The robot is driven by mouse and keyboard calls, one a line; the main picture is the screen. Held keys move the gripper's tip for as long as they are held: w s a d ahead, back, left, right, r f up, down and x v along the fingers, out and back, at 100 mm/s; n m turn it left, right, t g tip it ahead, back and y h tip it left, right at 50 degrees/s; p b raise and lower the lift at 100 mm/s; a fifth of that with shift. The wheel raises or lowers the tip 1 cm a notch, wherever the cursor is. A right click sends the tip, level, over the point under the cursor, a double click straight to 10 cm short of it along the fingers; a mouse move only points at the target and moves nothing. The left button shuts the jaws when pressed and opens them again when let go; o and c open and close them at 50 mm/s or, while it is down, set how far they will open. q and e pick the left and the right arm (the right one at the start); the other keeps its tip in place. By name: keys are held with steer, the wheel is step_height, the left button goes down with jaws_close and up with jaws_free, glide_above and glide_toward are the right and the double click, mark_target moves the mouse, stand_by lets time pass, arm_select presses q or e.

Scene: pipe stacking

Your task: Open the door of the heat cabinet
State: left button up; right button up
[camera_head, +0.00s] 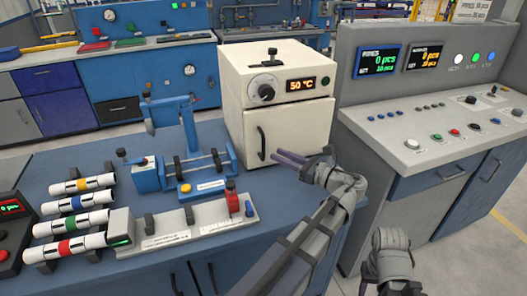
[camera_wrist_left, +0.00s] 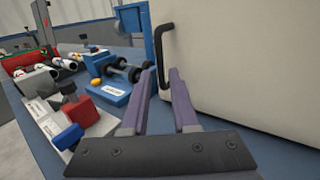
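The cream heat cabinet (camera_head: 277,100) stands on the blue bench, its display reading 50 °C. Its door (camera_head: 290,130) is closed flat against the front. The black door handle (camera_head: 262,143) is upright on the door's left side; it also shows in the left wrist view (camera_wrist_left: 158,60). My left gripper (camera_head: 280,157) is in front of the door, its purple fingers pointing at the handle. In the left wrist view the fingers (camera_wrist_left: 163,75) are apart, with the handle's lower end showing in the gap between them. Whether the handle is inside their reach I cannot tell.
A blue clamp fixture (camera_head: 190,165) stands left of the cabinet. A grey holder with a red block (camera_head: 232,203) lies in front of it. Several white pipes with coloured bands (camera_head: 80,202) lie at left. A grey control console (camera_head: 430,135) stands at right.

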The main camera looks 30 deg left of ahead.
mark_target(263, 149)
arm_select(q)
steer(key=a, duration=0.4)
steer(key=w+a, duration=0.1)
steer(key=a, duration=0.2)
steer(key=shift+s, duration=0.1)
jaws_close()
stand_by(1.3)
